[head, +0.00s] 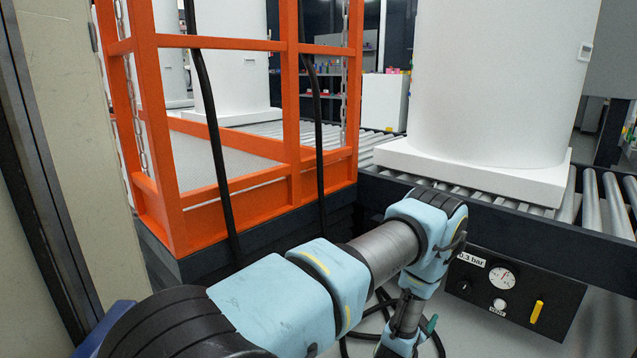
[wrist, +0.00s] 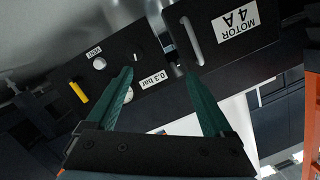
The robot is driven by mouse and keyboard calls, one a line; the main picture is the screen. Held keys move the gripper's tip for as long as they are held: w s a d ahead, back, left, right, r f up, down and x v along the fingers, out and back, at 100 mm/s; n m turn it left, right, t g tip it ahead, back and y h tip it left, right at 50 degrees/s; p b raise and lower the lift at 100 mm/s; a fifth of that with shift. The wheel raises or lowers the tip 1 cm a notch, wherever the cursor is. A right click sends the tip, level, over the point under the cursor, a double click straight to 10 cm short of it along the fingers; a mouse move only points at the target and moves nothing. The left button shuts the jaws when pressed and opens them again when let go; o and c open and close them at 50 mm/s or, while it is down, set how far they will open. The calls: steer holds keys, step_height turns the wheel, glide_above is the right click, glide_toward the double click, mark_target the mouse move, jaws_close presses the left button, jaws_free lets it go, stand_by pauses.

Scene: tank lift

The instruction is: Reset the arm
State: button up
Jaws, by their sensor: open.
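My blue arm reaches from the bottom left of the head view, its elbow-like joint raised in front of the conveyor and its end bent downward. My gripper (wrist: 160,74) has two green fingers, spread apart with nothing held between them. In the head view only a bit of green finger shows near the bottom edge. In the wrist view the fingers lie in front of a black control panel (wrist: 140,57) and a black box labelled MOTOR 4 A (wrist: 262,48). One finger covers part of the panel. Whether the fingers touch either is unclear.
The control panel with gauge (head: 502,278) and yellow lever (head: 537,312) hangs under the roller conveyor (head: 592,205). A white tank (head: 495,80) stands on the conveyor. An orange lift frame (head: 295,130) stands left, close to my arm. Black cables (head: 437,340) lie below my arm.

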steer(key=w+a+r+n+g+y+p, duration=0.1)
steer(key=w+a+r+n+y, duration=0.25)
steer(key=a+r, duration=0.3)
steer(key=w+a+r+n+g+y, duration=0.2)
steer(key=w+a+r, duration=0.25)
steer(key=r, duration=0.35)
steer(key=s+a+r+n+g+y+p, duration=0.25)
steer(key=s+a+r, duration=0.35)
steer(key=a+r, duration=0.5)
steer(key=s+a+r+n+g+y+p, duration=0.1)
steer(key=s+a+r+n+g, duration=0.15)
steer(key=s+a, duration=0.35)
steer(key=s+a+r+n+g, duration=0.1)
steer(key=s+a+r, duration=0.3)
steer(key=s, duration=0.4)
steer(key=s+a+r+n+g+y+p, duration=0.1)
steer(key=s+a+r+g, duration=0.1)
steer(key=s+a+r, duration=0.4)
step_height(320, 180, up, 34)
steer(key=d+p, duration=0.1)
steer(key=p, duration=3.5)
steer(key=shift+d, duration=0.25)
steer(key=shift+s, duration=0.1)
